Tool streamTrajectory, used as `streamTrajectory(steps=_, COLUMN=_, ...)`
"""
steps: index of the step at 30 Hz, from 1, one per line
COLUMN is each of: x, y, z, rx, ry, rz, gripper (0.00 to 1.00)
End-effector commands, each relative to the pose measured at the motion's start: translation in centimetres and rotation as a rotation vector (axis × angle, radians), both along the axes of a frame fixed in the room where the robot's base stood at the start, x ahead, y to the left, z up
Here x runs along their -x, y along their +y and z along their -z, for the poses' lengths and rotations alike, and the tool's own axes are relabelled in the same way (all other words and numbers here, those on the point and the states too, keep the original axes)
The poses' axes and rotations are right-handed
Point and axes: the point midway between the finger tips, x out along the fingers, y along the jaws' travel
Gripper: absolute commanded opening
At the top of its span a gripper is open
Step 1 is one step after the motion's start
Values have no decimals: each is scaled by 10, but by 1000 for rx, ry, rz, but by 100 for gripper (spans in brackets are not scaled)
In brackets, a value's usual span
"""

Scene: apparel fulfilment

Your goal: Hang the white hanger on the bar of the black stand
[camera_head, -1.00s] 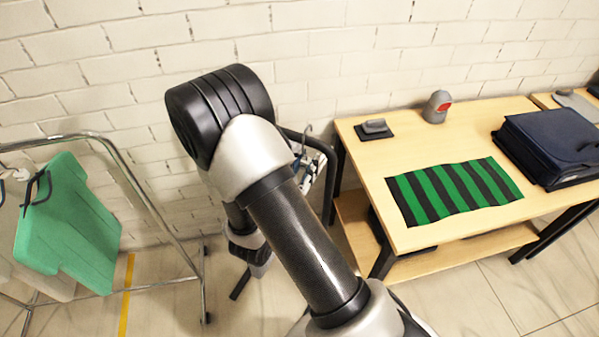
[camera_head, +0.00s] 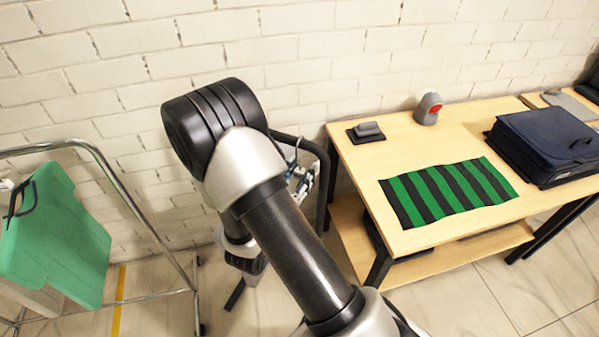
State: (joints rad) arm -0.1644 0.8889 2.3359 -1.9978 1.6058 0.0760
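The black stand (camera_head: 328,172) stands against the wall just left of the table. Its curved black bar shows to the right of my arm, and the rest is largely hidden behind my arm. Small white and bluish hanger-like pieces (camera_head: 300,178) show in the gap between my arm and the bar. I cannot tell whether the white hanger is among them, or whether they hang on the bar. My arm crosses the middle of the view. My gripper's fingers are not visible; the far end of the arm is hidden behind its nearer links.
A chrome rack (camera_head: 140,215) with a green garment (camera_head: 55,240) stands at left. The wooden table (camera_head: 350,160) at right bears a striped green-black cloth (camera_head: 450,192), a dark blue folded item (camera_head: 545,140) and a small grey device (camera_head: 428,108). Floor shows between rack and table.

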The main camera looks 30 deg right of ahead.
Motion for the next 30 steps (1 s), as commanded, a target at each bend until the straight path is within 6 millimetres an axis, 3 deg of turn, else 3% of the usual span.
streamTrajectory(steps=3, x=0, y=0, z=0, rx=0, ry=0, rz=0, gripper=47)
streamTrajectory(steps=14, x=2, y=3, z=0, rx=0, ry=1, rz=-2, gripper=47)
streamTrajectory(steps=30, x=55, y=84, z=0, rx=0, ry=0, rz=-6, gripper=47)
